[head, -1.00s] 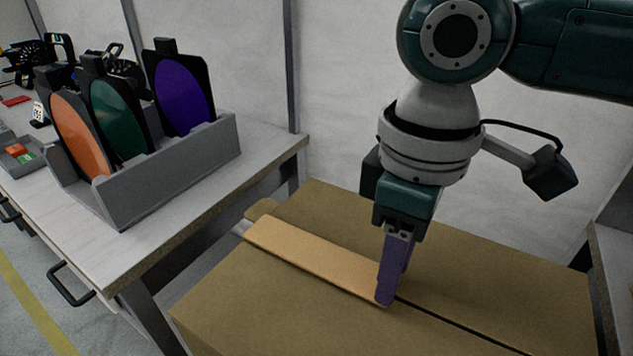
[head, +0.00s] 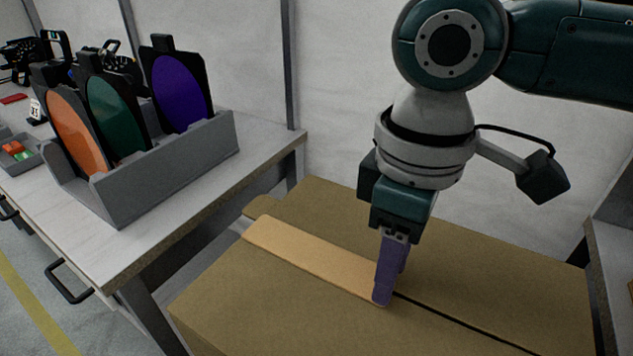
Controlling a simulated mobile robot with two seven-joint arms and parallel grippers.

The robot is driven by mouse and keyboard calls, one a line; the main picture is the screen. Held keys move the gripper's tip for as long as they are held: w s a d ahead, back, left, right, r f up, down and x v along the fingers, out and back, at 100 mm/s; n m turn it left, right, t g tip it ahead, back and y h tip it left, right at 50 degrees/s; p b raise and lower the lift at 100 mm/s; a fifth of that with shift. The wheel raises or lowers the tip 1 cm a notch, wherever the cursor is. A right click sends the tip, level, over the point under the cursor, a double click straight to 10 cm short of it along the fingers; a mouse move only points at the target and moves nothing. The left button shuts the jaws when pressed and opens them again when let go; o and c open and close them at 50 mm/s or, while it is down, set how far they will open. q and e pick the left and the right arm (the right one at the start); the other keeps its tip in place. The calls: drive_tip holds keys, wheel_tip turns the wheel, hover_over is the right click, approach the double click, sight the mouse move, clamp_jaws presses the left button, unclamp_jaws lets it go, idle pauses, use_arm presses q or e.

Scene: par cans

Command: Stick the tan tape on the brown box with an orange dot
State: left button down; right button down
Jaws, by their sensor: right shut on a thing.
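The brown box (head: 260,300) stands at the lower middle and right, with a dark seam running along its top. The tan tape (head: 305,256) is a flat strip lying along that seam over the left part of the top. My right gripper (head: 383,300) points down with its purple fingers at the tape's right end and is shut on the tape there. No orange dot shows on the visible part of the box. My left gripper is not in view.
A table (head: 150,238) on the left bears a grey rack (head: 170,172) with an orange disc (head: 78,130), a green disc (head: 112,115) and a purple disc (head: 182,92) in black frames. A small grey tray (head: 22,165) sits at the far left. Another table edge is at the right.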

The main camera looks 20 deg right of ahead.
drive_tip(key=shift+c, duration=1.9)
unclamp_jaws()
wheel_tip(320, 180, up, 10)
drive_tip(key=p, duration=0.2)
drive_tip(key=s+a+t+y+p, duration=0.25)
drive_tip(key=s+a+p, duration=0.3)
drive_tip(key=a, duration=0.35)
drive_tip(key=s+d+m+t+h+p, duration=0.1)
drive_tip(key=s+d+m+h+p, duration=0.15)
drive_tip(key=s+d+m, duration=0.5)
drive_tip(key=d+r+n+p, duration=0.2)
drive_tip(key=d+r+p, duration=0.1)
drive_tip(key=r+p, duration=3.4)
drive_tip(key=shift+s+r+p, duration=0.3)
drive_tip(key=shift+r+p, duration=0.1)
drive_tip(key=shift+p, duration=0.45)
